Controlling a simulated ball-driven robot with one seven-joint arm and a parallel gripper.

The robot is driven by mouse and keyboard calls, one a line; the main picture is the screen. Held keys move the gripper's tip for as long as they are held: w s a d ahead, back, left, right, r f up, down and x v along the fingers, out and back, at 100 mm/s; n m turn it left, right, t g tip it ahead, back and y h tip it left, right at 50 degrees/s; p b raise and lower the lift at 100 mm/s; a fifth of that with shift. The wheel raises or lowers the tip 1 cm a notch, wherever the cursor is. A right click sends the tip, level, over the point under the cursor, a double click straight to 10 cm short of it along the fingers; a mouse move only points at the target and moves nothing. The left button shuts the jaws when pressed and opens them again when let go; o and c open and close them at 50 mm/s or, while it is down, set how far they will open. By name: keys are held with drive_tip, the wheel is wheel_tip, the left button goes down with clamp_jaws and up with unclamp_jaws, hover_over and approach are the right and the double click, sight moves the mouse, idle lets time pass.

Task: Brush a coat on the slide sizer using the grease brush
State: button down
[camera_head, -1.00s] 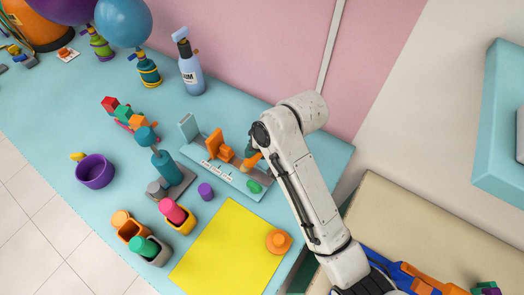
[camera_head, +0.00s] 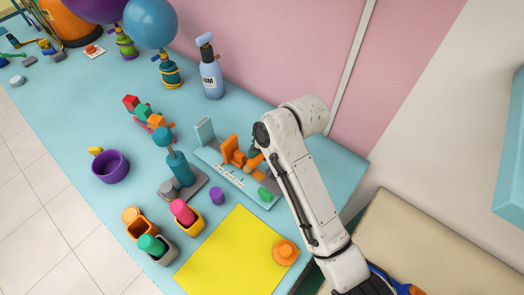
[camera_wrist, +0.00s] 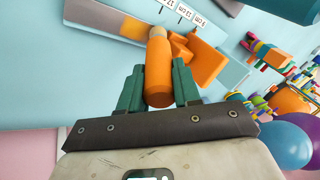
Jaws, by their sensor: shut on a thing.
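The slide sizer (camera_head: 222,176) is a pale board on the blue table, with a printed cm scale, an upright orange slider (camera_head: 234,151), a grey end plate and a green knob. In the wrist view its scale strip (camera_wrist: 186,12) and orange slider (camera_wrist: 202,64) show beyond the fingers. My gripper (camera_wrist: 158,88) is shut on the orange handle of the grease brush (camera_wrist: 158,68). The brush's tan end points away from my gripper, towards the board. In the head view the brush (camera_head: 253,163) is right beside the slider. I cannot tell whether its tip touches the sizer.
A yellow mat (camera_head: 232,255) with an orange round piece (camera_head: 285,252) lies in front. A spray bottle (camera_head: 211,72) and balloons (camera_head: 151,22) are behind.

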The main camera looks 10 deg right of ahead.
drive_tip(key=shift+s+d, duration=0.4)
drive_tip(key=shift+d, duration=0.35)
drive_tip(key=shift+s+d, duration=0.45)
drive_tip(key=shift+d, duration=0.3)
drive_tip(key=shift+s+d, duration=0.4)
drive_tip(key=shift+d, duration=0.35)
drive_tip(key=shift+w+a, duration=1.75)
drive_tip(key=shift+s+d, duration=0.1)
drive_tip(key=shift+s+d, duration=1.65)
drive_tip(key=shift+w+a, duration=1.75)
